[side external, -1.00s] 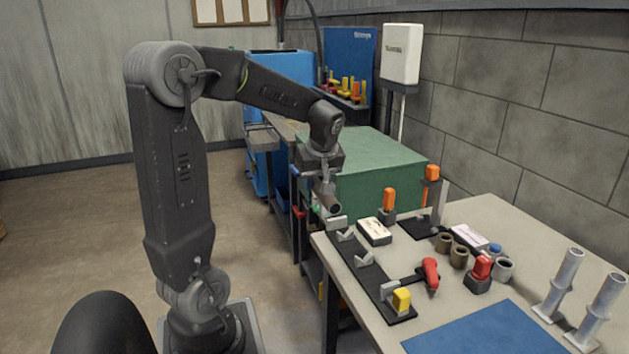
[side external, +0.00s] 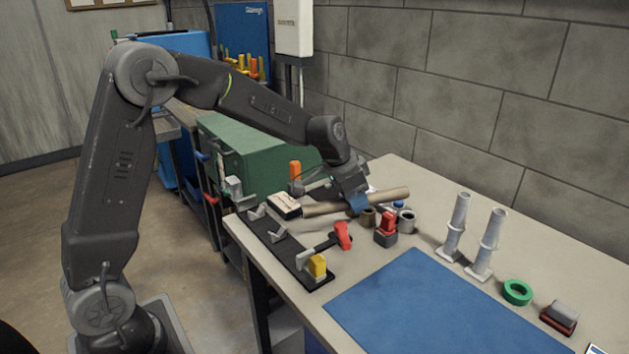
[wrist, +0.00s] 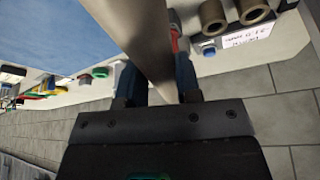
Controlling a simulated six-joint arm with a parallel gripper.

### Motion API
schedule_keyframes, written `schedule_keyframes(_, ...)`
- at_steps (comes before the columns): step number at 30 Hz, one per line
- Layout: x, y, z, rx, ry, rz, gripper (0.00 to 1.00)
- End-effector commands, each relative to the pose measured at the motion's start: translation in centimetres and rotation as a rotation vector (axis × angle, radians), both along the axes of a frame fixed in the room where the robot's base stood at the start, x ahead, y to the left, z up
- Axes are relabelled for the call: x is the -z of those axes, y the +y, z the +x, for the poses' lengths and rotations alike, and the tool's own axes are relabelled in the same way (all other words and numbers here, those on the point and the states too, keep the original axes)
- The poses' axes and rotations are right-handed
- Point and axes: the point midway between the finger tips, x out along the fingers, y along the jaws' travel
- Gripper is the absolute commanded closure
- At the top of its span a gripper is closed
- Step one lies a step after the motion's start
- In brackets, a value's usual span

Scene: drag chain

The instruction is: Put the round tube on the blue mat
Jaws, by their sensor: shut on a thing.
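The round tube is a long brownish-grey pipe (side external: 385,199), lying nearly level across the side external view. My gripper (side external: 357,203) is shut on the tube right of its middle, with blue fingertips around it. In the wrist view the tube (wrist: 138,35) runs up between the two fingers of my gripper (wrist: 157,78). The tube is above the back part of the bench. The blue mat (side external: 440,310) lies flat and empty at the front of the bench, to the right of and nearer than the tube. The mat also shows at upper left in the wrist view (wrist: 55,30).
Below or beside the tube stand a red-topped block (side external: 387,228) and short round sleeves (side external: 405,222). A black rail with clamps (side external: 283,250) lies left of the mat. Two upright grey posts (side external: 456,225) and a green ring (side external: 517,292) stand behind the mat.

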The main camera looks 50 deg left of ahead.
Motion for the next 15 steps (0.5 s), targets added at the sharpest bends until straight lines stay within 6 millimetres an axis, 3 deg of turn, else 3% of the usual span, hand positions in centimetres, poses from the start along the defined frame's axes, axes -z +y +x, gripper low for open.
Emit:
schedule_keyframes(9,3.4,-13.4,3.2,0.737,0.000,-0.002,1.00)
schedule_keyframes(15,5.1,-19.9,3.3,1.082,-0.003,-0.001,1.00)
